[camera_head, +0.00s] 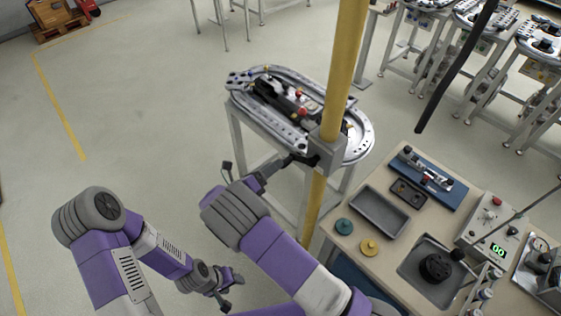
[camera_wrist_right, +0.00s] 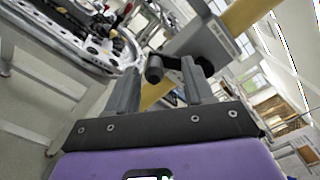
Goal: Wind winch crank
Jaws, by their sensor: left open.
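The winch is a grey box (camera_head: 325,152) on a yellow pole (camera_head: 340,75); the box also shows in the right wrist view (camera_wrist_right: 205,45). Its crank has a dark round handle (camera_wrist_right: 154,70) on a short arm at the box's side. My right gripper (camera_wrist_right: 160,78) is beside the winch, fingers apart, with the handle between or just beyond the fingertips. A gap shows left of the handle; whether the right finger touches the crank I cannot tell. In the head view the right gripper (camera_head: 277,168) partly hides the crank. My left gripper (camera_head: 232,279) is open, empty and low at the left.
An oval track table (camera_head: 360,148) stands behind the pole. A workbench (camera_head: 340,240) to the right holds trays, a control box (camera_head: 487,220) and small parts. A dark cable or rod (camera_head: 455,70) hangs at upper right. The floor at left is clear.

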